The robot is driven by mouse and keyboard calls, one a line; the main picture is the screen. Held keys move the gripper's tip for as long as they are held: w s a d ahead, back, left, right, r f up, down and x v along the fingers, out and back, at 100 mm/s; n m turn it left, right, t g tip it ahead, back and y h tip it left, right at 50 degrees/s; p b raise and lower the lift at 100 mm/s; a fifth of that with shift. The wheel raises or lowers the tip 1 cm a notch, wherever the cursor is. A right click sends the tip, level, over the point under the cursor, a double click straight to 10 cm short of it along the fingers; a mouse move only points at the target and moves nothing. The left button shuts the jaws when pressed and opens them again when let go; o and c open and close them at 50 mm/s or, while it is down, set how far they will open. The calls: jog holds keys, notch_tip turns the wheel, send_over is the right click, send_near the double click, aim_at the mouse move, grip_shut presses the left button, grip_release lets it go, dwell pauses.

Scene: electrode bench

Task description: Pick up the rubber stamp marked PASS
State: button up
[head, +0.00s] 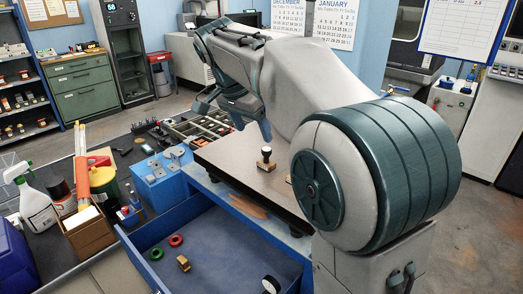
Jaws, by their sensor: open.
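A small part of another object shows at my arm's edge, mostly hidden. My gripper (236,116) is open and empty, in the air up and left of the stamp, with its fingers pointing down. It is apart from the stamp. I cannot tell which stamp is marked PASS.
An open blue drawer (215,232) holds a red ring (176,240), a green ring (156,254) and a small wooden block (183,263). A divided tray (205,127) lies behind the plate. A spray bottle (36,205) stands at left. My arm hides the plate's right side.

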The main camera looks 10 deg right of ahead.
aim_at(263, 154)
jog(key=x, duration=0.7)
jog(key=shift+w+d+f, duration=0.1)
jog(key=shift+w+f, duration=0.15)
jog(key=shift+w, duration=0.25)
jog(key=shift+p+x, duration=0.35)
jog(key=shift+x, duration=2.45)
jog(key=shift+w, duration=0.1)
jog(key=c, duration=1.1)
